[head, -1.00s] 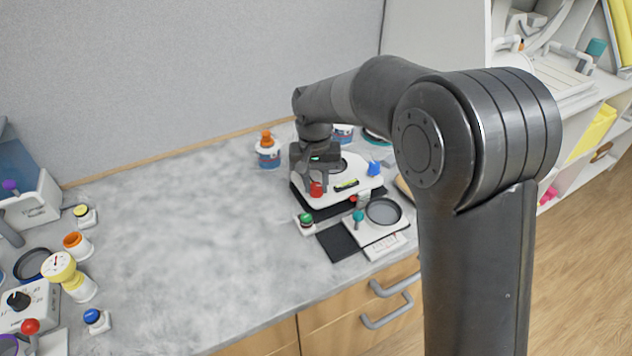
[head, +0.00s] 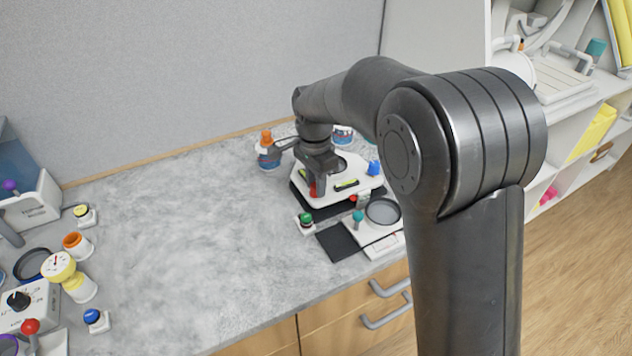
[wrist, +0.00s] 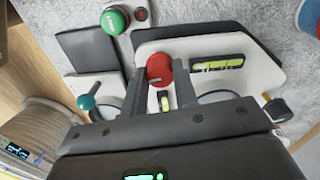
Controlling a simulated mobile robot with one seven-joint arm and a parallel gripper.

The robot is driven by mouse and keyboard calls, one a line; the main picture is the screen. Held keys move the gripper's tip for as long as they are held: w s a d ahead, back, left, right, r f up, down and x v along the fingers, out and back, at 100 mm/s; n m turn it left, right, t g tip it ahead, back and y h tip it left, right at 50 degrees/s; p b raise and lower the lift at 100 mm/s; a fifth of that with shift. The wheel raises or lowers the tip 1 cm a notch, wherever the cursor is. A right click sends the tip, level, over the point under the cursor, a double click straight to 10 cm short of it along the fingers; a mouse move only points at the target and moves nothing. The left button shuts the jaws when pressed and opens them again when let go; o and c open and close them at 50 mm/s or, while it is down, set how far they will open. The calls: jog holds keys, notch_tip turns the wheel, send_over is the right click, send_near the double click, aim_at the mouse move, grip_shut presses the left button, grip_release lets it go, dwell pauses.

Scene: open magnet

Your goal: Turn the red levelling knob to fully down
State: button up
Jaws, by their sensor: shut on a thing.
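The red levelling knob (wrist: 160,70) sits on the white levelling plate (wrist: 258,66), and my gripper (wrist: 160,78) is shut on it, one finger on each side. In the head view my gripper (head: 316,186) points down at the near left corner of the plate (head: 350,192). The red knob (head: 313,191) is mostly hidden by the fingers there. A green bubble level (wrist: 217,64) lies on the plate beside the knob, and a second level shows just below the knob in the wrist view. A blue knob (head: 374,167) is at the plate's right.
A green button (head: 306,219) stands just in front of the plate. A device with a teal knob (head: 358,216) and a round grey pan (head: 382,211) is near the counter edge. An orange-topped jar (head: 268,153) stands behind left. The counter's middle (head: 200,220) is clear.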

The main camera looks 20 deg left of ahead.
aim_at(315, 184)
jog(key=m, duration=0.4)
jog(key=shift+s+m, duration=0.1)
jog(key=shift+m, duration=0.3)
dwell(0.4)
jog(key=o, duration=1)
notch_tip(315, 184, up, 11)
jog(key=shift+w+a+f, duration=0.15)
jog(key=shift+w+a, duration=0.05)
jog(key=shift+w, duration=0.05)
jog(key=shift+d, duration=0.1)
